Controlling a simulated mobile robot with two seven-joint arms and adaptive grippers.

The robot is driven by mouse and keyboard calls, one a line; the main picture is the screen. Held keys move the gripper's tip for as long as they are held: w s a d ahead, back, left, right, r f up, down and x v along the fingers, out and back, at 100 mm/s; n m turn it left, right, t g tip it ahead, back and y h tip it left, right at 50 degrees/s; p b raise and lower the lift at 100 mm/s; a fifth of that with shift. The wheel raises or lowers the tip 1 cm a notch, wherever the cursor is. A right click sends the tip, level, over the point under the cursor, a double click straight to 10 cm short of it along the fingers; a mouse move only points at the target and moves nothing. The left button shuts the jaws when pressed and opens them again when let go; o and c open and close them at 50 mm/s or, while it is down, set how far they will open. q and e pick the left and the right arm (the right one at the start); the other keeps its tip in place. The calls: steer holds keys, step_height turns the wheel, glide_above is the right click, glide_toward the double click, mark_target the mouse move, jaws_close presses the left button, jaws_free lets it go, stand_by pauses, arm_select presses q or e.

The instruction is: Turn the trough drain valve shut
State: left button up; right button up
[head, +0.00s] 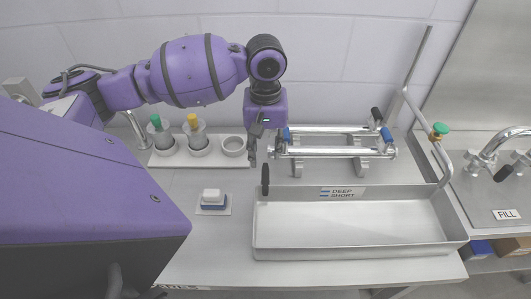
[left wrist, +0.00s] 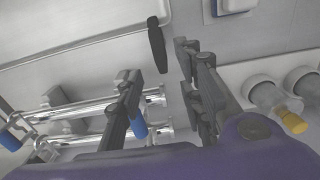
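The steel trough (head: 350,247) stands on the bench at the front right. A black lever handle (head: 265,179), which looks like the trough drain valve, is at its back left corner. The lever also shows in the left wrist view (left wrist: 156,45), lying lengthwise toward the gap between my fingers. My left gripper (head: 257,150) is just behind and above the lever, pointing down. In the left wrist view my left gripper (left wrist: 160,68) has its fingers apart with nothing between them. The lever's pivot is hard to make out. My right gripper is in neither view.
Steel rollers with blue and black ends (head: 335,152) stand close to the right of my left gripper. A white tray (head: 215,158) with green- and yellow-topped bottles is at the left. A blue-and-white block (head: 212,198) lies left of the trough. A green knob (head: 440,129) sits on a bent pipe.

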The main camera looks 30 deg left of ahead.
mark_target(266, 172)
arm_select(q)
steer(key=shift+s+d+f, duration=0.1)
steer(key=shift+s+f, duration=0.05)
steer(key=shift+f, duration=3.6)
jaws_close()
